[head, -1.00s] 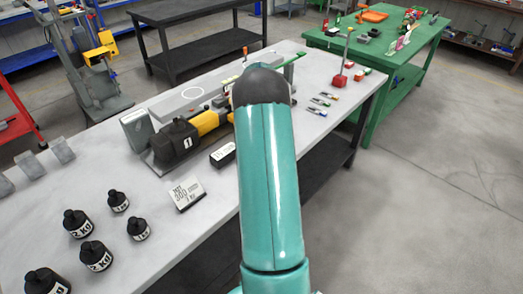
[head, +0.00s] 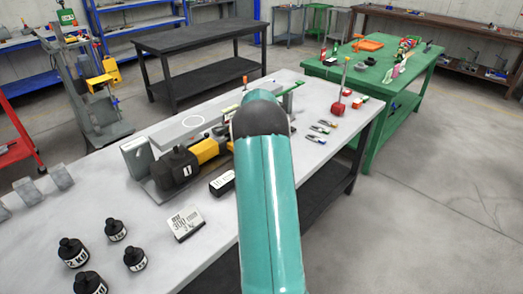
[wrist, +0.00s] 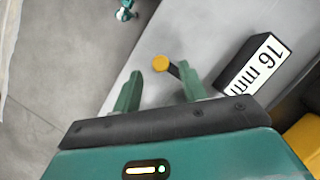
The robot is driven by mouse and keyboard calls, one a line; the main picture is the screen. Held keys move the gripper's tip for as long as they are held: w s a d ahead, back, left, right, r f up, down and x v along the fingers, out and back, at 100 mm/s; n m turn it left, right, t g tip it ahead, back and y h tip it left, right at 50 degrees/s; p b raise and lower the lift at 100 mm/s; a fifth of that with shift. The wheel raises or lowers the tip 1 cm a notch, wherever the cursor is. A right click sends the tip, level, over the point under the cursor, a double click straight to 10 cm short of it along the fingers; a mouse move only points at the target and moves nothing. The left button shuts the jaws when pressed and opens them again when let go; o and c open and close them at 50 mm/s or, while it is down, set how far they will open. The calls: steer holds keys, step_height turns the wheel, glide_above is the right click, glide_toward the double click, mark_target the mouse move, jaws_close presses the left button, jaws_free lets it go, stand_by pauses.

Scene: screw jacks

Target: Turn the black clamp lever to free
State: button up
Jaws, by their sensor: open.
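In the wrist view a short dark lever (wrist: 174,71) with a round orange-yellow knob (wrist: 160,63) shows at the fingertips; it appears to be the clamp lever. My gripper (wrist: 159,72) is open, its two green fingers apart. The knob lies between the fingertips in the picture, and the dark bar runs toward the right finger, which partly covers it. I cannot tell whether a finger touches it. In the head view my teal arm hides the gripper and the lever.
A black block labelled 16 mm (wrist: 243,70) lies right of the fingers, with a yellow part (wrist: 304,134) nearby. In the head view, a black-and-yellow device (head: 176,171), a card (head: 186,222) and black weights (head: 134,258) stand on the pale bench (head: 228,231).

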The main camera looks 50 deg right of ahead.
steer(key=v, duration=1.1)
steer(key=w+a+r+n+t+h, duration=0.1)
steer(key=a+r+n, duration=0.1)
steer(key=a+r, duration=0.5)
steer(key=w+a+r+n+t+h, duration=0.1)
steer(key=a+r, duration=0.1)
steer(key=a, duration=0.9)
steer(key=a+r+n+t+h, duration=0.1)
steer(key=a+r+n, duration=0.1)
steer(key=a+r, duration=0.5)
steer(key=s+a+f+n+t, duration=0.2)
steer(key=s+a, duration=0.5)
steer(key=a, duration=0.4)
steer(key=s+a+f+n+t, duration=0.3)
steer(key=s+a, duration=0.4)
steer(key=a, duration=0.4)
steer(key=shift+a+f, duration=0.35)
steer(key=shift+a, duration=0.05)
